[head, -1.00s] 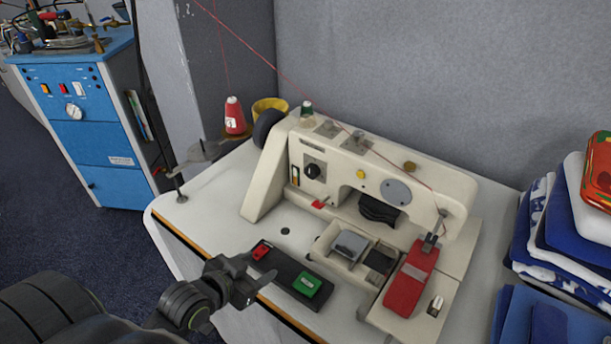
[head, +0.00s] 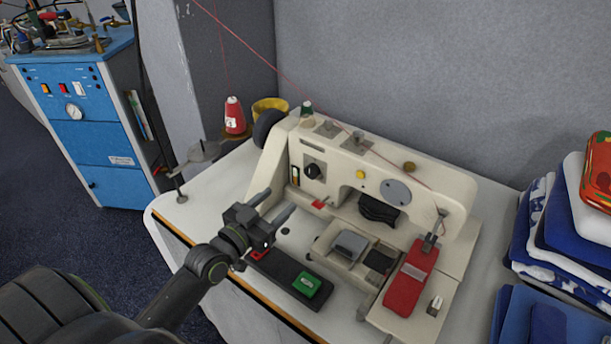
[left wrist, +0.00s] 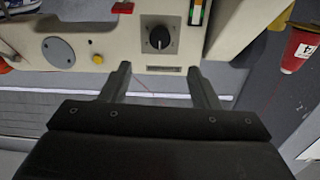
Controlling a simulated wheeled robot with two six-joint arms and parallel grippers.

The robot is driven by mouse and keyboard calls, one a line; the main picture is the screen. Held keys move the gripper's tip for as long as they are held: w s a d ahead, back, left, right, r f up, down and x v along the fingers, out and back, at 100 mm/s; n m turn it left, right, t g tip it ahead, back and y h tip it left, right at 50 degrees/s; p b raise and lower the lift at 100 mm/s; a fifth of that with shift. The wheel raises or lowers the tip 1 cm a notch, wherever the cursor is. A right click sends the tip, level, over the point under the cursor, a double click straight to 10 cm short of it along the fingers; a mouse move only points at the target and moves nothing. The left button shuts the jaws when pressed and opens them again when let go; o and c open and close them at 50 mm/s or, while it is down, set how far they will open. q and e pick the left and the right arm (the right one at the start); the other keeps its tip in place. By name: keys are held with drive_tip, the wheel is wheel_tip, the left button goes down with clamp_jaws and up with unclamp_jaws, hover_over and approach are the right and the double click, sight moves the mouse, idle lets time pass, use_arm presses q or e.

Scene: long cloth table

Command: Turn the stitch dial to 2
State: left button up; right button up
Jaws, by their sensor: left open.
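My left gripper (head: 277,205) is open and empty, in front of the machine's left part and over the switch box, apart from the dial. In the left wrist view its two fingers (left wrist: 160,72) are spread either side of the dial's line. My right gripper is not in view.
A switch box with a green button (head: 307,285) lies along the table's front. A red lever (head: 320,204) sits below the dial. A red thread cone (head: 235,115) stands left of the machine, and folded cloths (head: 560,235) are stacked at right.

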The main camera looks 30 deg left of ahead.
sight(309, 173)
use_arm(q)
drive_tip(key=w, duration=0.3)
drive_tip(key=w+d, duration=0.1)
drive_tip(key=w, duration=0.3)
drive_tip(key=w+d, duration=0.1)
drive_tip(key=w, duration=0.3)
drive_tip(key=shift+w+p, duration=0.25)
drive_tip(key=shift+p, duration=0.05)
drive_tip(key=shift+c, duration=0.4)
drive_tip(key=shift+a, duration=0.1)
drive_tip(key=c, duration=0.9)
